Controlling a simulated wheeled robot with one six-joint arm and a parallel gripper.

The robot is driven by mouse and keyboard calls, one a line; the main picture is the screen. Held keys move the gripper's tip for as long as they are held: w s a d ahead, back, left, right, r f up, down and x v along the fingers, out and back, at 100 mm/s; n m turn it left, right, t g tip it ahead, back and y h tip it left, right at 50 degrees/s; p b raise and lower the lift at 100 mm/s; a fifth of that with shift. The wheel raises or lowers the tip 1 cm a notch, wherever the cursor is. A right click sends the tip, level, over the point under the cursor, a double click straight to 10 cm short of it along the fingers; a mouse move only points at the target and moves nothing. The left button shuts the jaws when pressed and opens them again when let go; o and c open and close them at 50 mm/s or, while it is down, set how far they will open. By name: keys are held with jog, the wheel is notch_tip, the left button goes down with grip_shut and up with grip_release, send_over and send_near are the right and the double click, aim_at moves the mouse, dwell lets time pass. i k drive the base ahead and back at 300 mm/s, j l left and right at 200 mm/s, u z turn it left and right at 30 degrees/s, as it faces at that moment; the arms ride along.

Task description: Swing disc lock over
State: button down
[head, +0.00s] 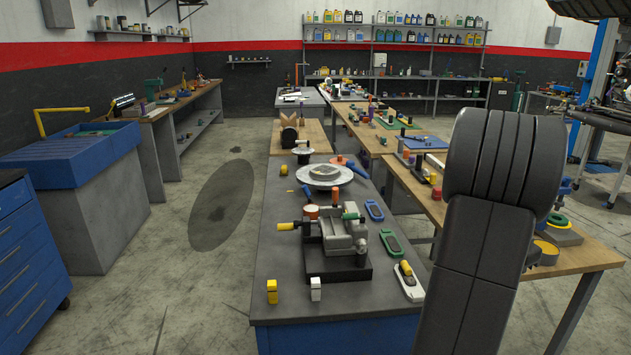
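A wide silver disc (312,182) with a raised hub lies flat on the dark grey bench (280,200). In front of it, a grey metal fixture (338,238) stands on a black base plate (335,272). A yellow-ended handle (289,226) sticks out to its left, and orange and green handles (352,216) show at its top. I cannot tell which part is the disc lock or how it is turned. A dark arm link of mine fills the right foreground. My gripper is not in view.
A yellow block (272,291) and a white block (315,289) stand near the bench's front edge. A white and yellow tool (408,281), a green oblong piece (391,243) and a blue one (374,211) lie along the right side.

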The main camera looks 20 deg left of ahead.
aim_at(305, 187)
jog(key=j+z, duration=0.15)
jog(key=j, duration=2.75)
jog(key=i+j+z, duration=0.1)
jog(key=i+j, duration=1.2)
jog(key=j, duration=0.2)
jog(key=i+z, duration=0.1)
jog(key=i, duration=0.25)
